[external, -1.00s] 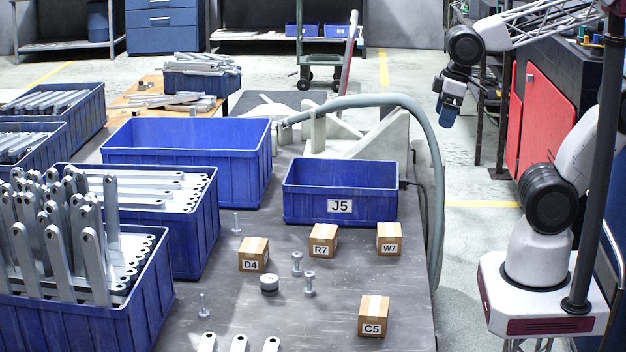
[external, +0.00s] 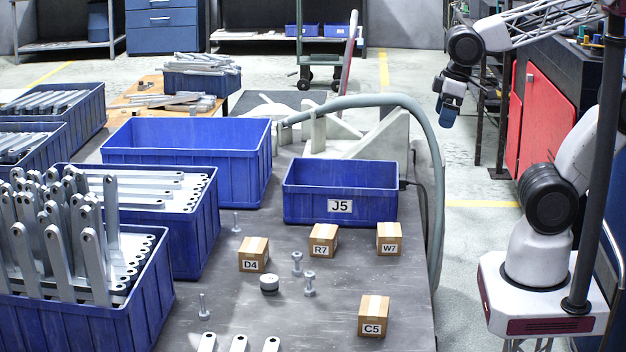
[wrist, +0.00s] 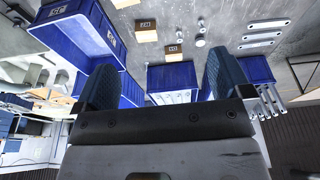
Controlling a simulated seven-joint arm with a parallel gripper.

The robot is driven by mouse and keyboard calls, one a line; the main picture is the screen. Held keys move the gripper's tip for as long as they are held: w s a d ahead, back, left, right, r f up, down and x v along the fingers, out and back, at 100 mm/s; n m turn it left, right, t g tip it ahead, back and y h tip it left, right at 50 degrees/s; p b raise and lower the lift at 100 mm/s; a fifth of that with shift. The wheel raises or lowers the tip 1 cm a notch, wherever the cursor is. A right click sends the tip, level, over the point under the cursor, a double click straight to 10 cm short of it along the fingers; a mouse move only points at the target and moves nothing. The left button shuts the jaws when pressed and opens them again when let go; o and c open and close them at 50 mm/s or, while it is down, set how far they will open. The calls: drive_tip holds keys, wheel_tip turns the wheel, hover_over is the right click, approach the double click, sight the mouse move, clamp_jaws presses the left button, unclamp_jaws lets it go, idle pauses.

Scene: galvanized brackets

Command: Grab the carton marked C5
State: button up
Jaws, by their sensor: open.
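The carton marked C5 (external: 372,316) is a small brown box with a pale tape strip and a white label. It sits upright on the grey table near its front right edge in the external view. I cannot make it out in the wrist view. My gripper (external: 446,112) is high up, beyond the table's right side and well away from the carton. In the wrist view my gripper (wrist: 162,82) shows two dark blue fingers spread wide with nothing held between them.
Cartons D4 (external: 254,254), R7 (external: 323,240) and W7 (external: 389,239) stand farther back. Bolts (external: 309,284) and a round metal piece (external: 269,284) lie left of C5. Bin J5 (external: 300,207) and a grey hose (external: 436,190) stand behind. The table around C5 is clear.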

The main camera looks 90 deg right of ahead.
idle(0.3)
drive_tip(key=w+a+f+m+g+y, duration=0.2)
drive_tip(key=w+a+f+m+y, duration=0.4)
drive_tip(key=a+f, duration=0.5)
drive_tip(key=w+a+f+m+g+y, duration=0.2)
drive_tip(key=w+a+f+m+y, duration=0.45)
drive_tip(key=f, duration=0.75)
drive_tip(key=m+t+y, duration=0.1)
drive_tip(key=m+t, duration=0.1)
drive_tip(key=m, duration=0.4)
approach(375, 302)
drive_tip(key=a, duration=0.3)
drive_tip(key=shift+s+f+n, duration=0.1)
drive_tip(key=shift+s+n, duration=0.15)
drive_tip(key=shift+w+f+m+t, duration=0.15)
drive_tip(key=shift+f+m+t, duration=0.2)
drive_tip(key=shift+f, duration=0.25)
drive_tip(key=shift+a, duration=0.1)
drive_tip(key=shift+x, duration=1.2)
drive_tip(key=shift+x, duration=2.55)
